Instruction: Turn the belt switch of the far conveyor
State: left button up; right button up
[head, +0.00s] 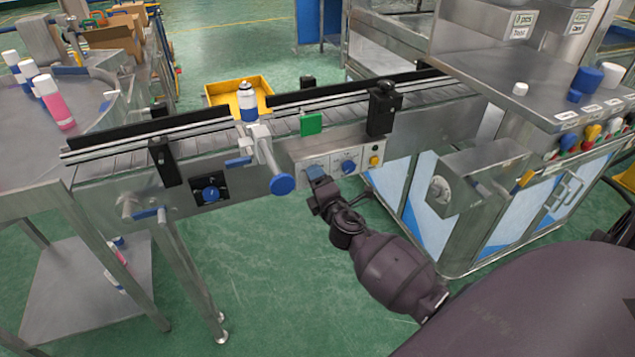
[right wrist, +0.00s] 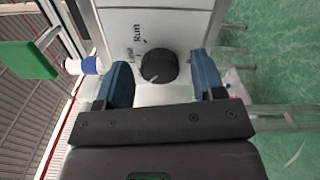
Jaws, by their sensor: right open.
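The conveyor (head: 120,180) runs across the middle of the head view, with a grey control box (head: 310,152) on its near side. My right gripper (head: 318,178) is in front of the left part of that box and hides what is behind it. In the right wrist view, a round dark knob (right wrist: 158,67) with a small white mark is on a light panel, beside the words "Line" and "Run". The knob appears between the open blue fingertips of my right gripper (right wrist: 162,78), with gaps on both sides. My left gripper is not in view.
Beside it on the box are a blue knob (head: 348,167) and a yellow button (head: 375,161). A blue round handle (head: 282,185) sticks out left of my gripper. A green plate (head: 311,124) stands above the box. A can (head: 247,102) stands at the belt.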

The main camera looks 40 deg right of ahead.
jog(key=v, duration=1)
jog(key=shift+s+a, duration=0.2)
jog(key=shift+s, duration=0.15)
dwell(0.4)
jog(key=s+a+f+m+g+y, duration=0.2)
jog(key=s+a+f+m+g, duration=0.1)
jog(key=s+f+m, duration=0.3)
jog(key=s+a+f+m+g+y, duration=0.2)
jog(key=s+a+f+m, duration=0.3)
jog(key=s+m, duration=0.5)
jog(key=s+f+g, duration=0.1)
jog(key=s, duration=0.2)
jog(key=shift+s+f+m+g, duration=0.15)
jog(key=shift+f+m+g, duration=0.15)
jog(key=shift+f, duration=0.05)
jog(key=shift+a, duration=0.1)
